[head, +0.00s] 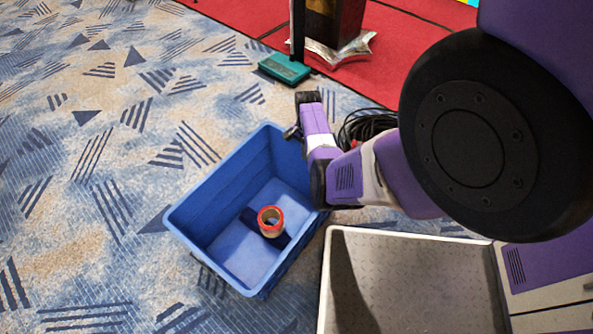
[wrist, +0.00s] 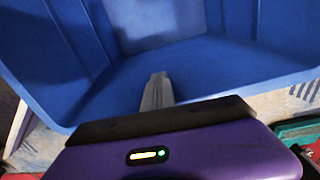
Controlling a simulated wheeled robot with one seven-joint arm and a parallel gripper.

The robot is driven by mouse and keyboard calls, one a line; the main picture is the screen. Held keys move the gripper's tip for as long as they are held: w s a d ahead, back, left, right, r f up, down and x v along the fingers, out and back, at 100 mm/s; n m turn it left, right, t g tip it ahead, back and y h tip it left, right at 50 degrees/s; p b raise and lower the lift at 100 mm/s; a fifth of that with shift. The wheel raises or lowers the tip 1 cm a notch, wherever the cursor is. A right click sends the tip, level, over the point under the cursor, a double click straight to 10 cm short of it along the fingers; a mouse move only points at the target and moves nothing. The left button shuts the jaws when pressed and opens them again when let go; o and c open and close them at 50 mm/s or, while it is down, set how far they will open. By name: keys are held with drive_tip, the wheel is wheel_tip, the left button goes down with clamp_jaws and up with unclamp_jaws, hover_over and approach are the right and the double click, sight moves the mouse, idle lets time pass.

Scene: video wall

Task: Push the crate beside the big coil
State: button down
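The blue crate (head: 192,228) stands on the patterned carpet at the middle of the head view, open at the top. A roll of tape with a red rim (head: 270,221) is inside it. The big coil (head: 362,124), a bundle of black cable, lies right of the crate and is partly hidden behind my arm. My gripper (head: 291,132) is at the crate's far right end. In the wrist view its grey fingers (wrist: 157,88) are together, with the crate's blue wall (wrist: 215,65) close ahead. I cannot tell whether they touch the crate.
My grey tray-like base deck is at the lower right. The carpet to the left is clear.

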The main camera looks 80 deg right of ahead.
drive_tip(key=s+d+b, duration=0.8)
drive_tip(key=d, duration=0.5)
drive_tip(key=shift+s, duration=0.2)
drive_tip(key=shift+w+a+r, duration=0.1)
drive_tip(key=w+a+r+p, duration=0.2)
drive_tip(key=a+r+p, duration=0.1)
drive_tip(key=r+p, duration=0.5)
drive_tip(key=shift+a+r, duration=0.2)
drive_tip(key=shift+r, duration=0.65)
drive_tip(key=shift+d, duration=0.1)
